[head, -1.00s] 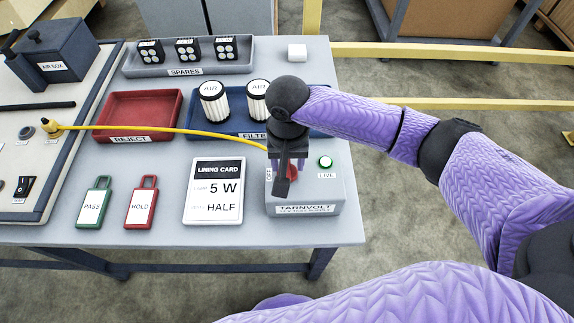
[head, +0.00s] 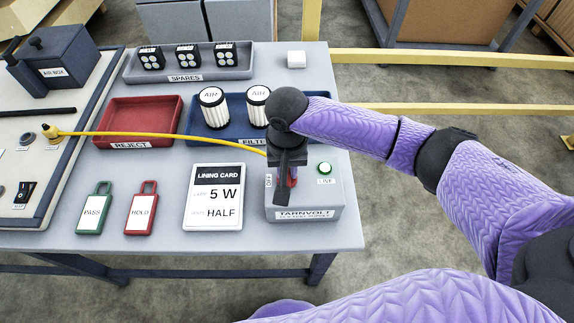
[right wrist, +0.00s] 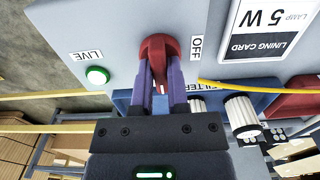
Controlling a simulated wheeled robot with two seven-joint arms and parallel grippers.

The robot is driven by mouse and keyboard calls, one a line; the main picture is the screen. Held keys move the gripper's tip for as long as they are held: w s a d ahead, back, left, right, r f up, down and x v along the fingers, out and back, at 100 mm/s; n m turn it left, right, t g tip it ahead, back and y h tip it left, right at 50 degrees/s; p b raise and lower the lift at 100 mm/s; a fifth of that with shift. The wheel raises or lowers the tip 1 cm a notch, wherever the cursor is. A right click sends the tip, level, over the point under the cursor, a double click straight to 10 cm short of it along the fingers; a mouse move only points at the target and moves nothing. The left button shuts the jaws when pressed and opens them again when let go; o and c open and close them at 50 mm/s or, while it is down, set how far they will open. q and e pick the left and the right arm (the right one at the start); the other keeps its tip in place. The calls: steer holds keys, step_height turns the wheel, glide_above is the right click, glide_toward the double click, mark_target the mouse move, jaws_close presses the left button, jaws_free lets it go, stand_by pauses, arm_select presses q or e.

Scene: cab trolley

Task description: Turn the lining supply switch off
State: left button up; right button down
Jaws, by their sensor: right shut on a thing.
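The lining supply box (head: 335,205), a grey unit labelled TARNVOLT, stands at the table's front right. Its red switch knob (right wrist: 158,46) shows in the right wrist view beside the OFF label (right wrist: 196,47); in the head view my gripper mostly hides it. My right gripper (right wrist: 161,78) is shut on the knob, a finger on each side. It also shows from above in the head view (head: 289,182). The round green lamp (head: 325,168) by the LIVE label looks lit, also in the right wrist view (right wrist: 97,75). My left gripper is out of view.
A yellow cable (head: 150,134) runs across the table to behind my right gripper. The lining card (head: 214,228) lies left of the box, with the red HOLD tag (head: 141,209) and green PASS tag (head: 95,209) beyond. The filter tray (head: 205,131) stands behind the box.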

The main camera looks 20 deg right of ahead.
steer(key=n+p, duration=0.1)
steer(key=p, duration=0.2)
steer(key=n+p, duration=0.2)
steer(key=p, duration=0.2)
steer(key=shift+r, duration=0.35)
steer(key=shift+f+n, duration=0.15)
steer(key=shift+n, duration=0.45)
steer(key=n+p, duration=0.1)
steer(key=n, duration=0.1)
steer(key=shift+f+n+p, duration=0.1)
steer(key=shift+n+p, duration=0.25)
steer(key=shift+n, duration=0.05)
steer(key=n+p, duration=0.1)
steer(key=n, duration=0.2)
steer(key=shift+n, duration=0.3)
steer(key=n, duration=0.3)
steer(key=shift+f, duration=0.1)
steer(key=shift+n+p, duration=0.3)
steer(key=shift+n, duration=1.7)
